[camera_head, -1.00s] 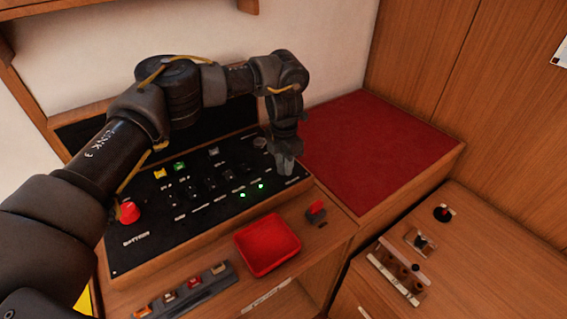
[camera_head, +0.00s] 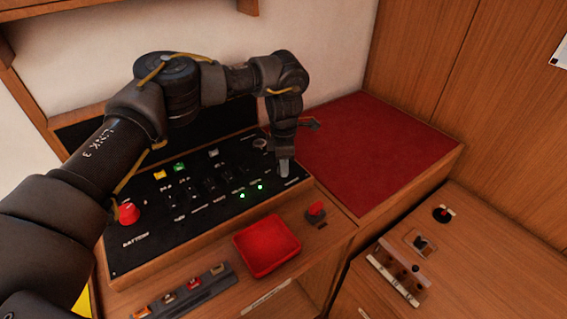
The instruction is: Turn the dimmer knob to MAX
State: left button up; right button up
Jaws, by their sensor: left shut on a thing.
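The black switch panel (camera_head: 140,217) slopes on the wooden console. My left gripper (camera_head: 284,172) points down at the panel's right end. It is shut on what appears to be the dimmer knob, just above a small white label (camera_head: 291,183). The fingers hide the knob, so its pointer and setting cannot be read. My right gripper is not in view.
A red knob (camera_head: 128,212) stands at the panel's left end, with switches and two lit green lights (camera_head: 260,187) between. A red-topped surface (camera_head: 385,145) lies clear at right.

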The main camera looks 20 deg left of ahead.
pick_arm(q)
jog(key=shift+w+a+r, duration=0.1)
jog(key=shift+a, duration=0.05)
jog(key=o, duration=1)
jog(key=shift+r+b, duration=0.55)
jog(key=shift+r, duration=4.75)
